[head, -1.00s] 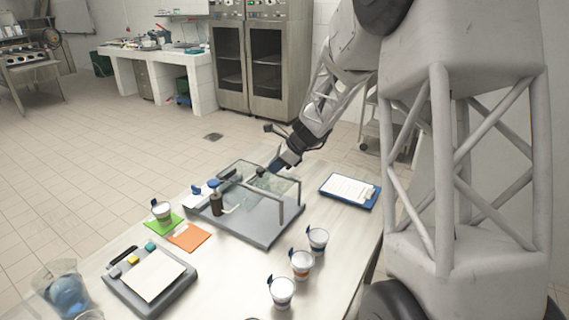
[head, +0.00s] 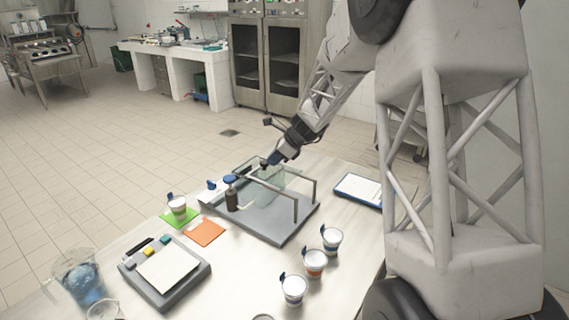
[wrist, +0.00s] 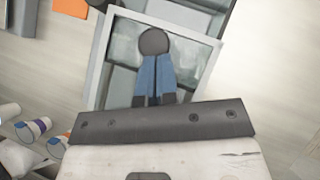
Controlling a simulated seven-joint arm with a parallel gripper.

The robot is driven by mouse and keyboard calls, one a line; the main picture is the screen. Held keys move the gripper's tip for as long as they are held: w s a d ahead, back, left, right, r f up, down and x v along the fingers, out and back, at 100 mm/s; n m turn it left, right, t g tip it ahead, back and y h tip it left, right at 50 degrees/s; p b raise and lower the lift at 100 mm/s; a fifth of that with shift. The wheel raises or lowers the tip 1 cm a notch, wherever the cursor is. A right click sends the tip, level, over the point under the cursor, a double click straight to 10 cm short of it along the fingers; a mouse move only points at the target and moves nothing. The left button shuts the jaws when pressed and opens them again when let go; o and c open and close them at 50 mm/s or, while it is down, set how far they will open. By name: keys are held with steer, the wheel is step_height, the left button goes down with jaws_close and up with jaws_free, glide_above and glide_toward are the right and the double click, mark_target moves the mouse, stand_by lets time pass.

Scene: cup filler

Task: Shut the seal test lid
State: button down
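The seal test lid (head: 268,178) is a clear panel with a pale frame, above a grey base (head: 262,222) on the table. It looks tilted up from the base, though its exact angle is hard to tell. A dark round knob (wrist: 154,42) is on the lid. My gripper (wrist: 156,60) has its blue fingers together, with only a thin line between them, and their tips at the knob. I cannot tell whether they touch it. In the head view my gripper (head: 270,162) reaches the lid from behind and the right.
A dark bottle with a blue top (head: 231,192) stands at the base's left. Cups (head: 315,263) stand in front, and one stands on a green card (head: 180,218). An orange card (head: 204,232), a grey scale (head: 168,272) and a clipboard (head: 358,190) lie nearby.

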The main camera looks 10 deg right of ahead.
steer(key=w+a, duration=0.5)
steer(key=shift+a, duration=0.15)
steer(key=d, duration=0.3)
steer(key=s+d+r, duration=0.1)
steer(key=shift+s+d+r, duration=0.1)
steer(key=shift+d, duration=0.1)
steer(key=v, duration=0.9)
steer(key=shift+r, duration=0.2)
steer(key=shift+s+d, duration=0.1)
